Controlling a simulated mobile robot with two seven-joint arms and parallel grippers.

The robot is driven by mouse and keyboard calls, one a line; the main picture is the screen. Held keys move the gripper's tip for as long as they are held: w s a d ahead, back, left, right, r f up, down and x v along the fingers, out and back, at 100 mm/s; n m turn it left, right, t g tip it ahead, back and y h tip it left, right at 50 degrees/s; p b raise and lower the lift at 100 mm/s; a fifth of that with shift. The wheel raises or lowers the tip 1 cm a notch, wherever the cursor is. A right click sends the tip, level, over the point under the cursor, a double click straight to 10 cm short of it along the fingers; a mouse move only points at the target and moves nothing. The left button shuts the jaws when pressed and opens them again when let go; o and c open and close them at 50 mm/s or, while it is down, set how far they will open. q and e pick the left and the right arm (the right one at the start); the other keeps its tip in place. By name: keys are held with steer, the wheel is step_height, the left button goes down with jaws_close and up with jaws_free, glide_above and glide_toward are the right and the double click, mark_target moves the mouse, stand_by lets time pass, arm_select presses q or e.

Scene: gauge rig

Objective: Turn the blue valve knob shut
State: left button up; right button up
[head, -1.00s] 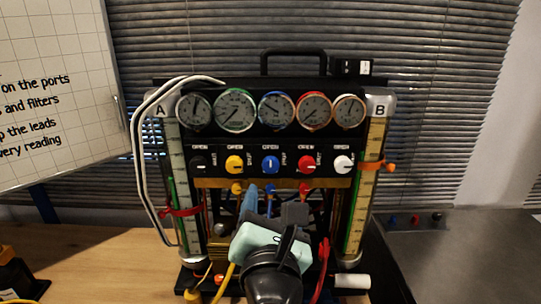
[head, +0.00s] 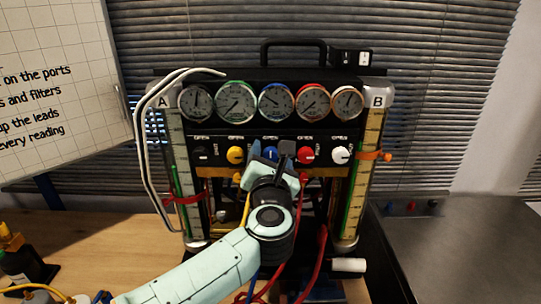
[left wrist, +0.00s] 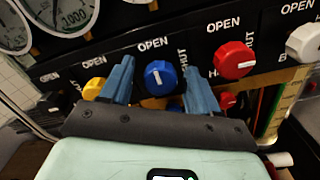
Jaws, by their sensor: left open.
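The blue valve knob (left wrist: 160,78) sits on the black panel of the gauge rig, with a white pointer line. In the left wrist view "OPEN" is printed above it and "SHUT" to its right. It also shows in the head view (head: 270,154), its lower part close behind my gripper. My left gripper (left wrist: 158,82) is open, with one blue finger on each side of the knob. I see no clear contact between the fingers and the knob. In the head view my left gripper (head: 270,160) is in front of the panel. My right gripper is not in view.
A yellow knob (head: 235,155) is left of the blue one, a red knob (head: 305,155) and a white knob (head: 341,155) right. Several round gauges are above. Red and yellow hoses hang below. A white board (head: 60,90) stands at left.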

arm_select(q)
steer(key=c, duration=1)
steer(key=shift+c, duration=0.2)
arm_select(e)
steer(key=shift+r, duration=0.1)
arm_select(q)
steer(key=m+p, duration=0.2)
steer(key=m, duration=0.2)
steer(key=shift+r+m+p, duration=0.15)
steer(key=shift+m+p, duration=0.15)
steer(key=shift+p, duration=0.05)
steer(key=m+p, duration=0.2)
steer(key=m, duration=0.2)
steer(key=shift+m, duration=0.3)
steer(key=m+p, duration=0.2)
steer(key=m, duration=0.3)
steer(key=shift+p, duration=0.4)
steer(key=shift+m+p, duration=0.65)
steer(key=shift+m, duration=1.25)
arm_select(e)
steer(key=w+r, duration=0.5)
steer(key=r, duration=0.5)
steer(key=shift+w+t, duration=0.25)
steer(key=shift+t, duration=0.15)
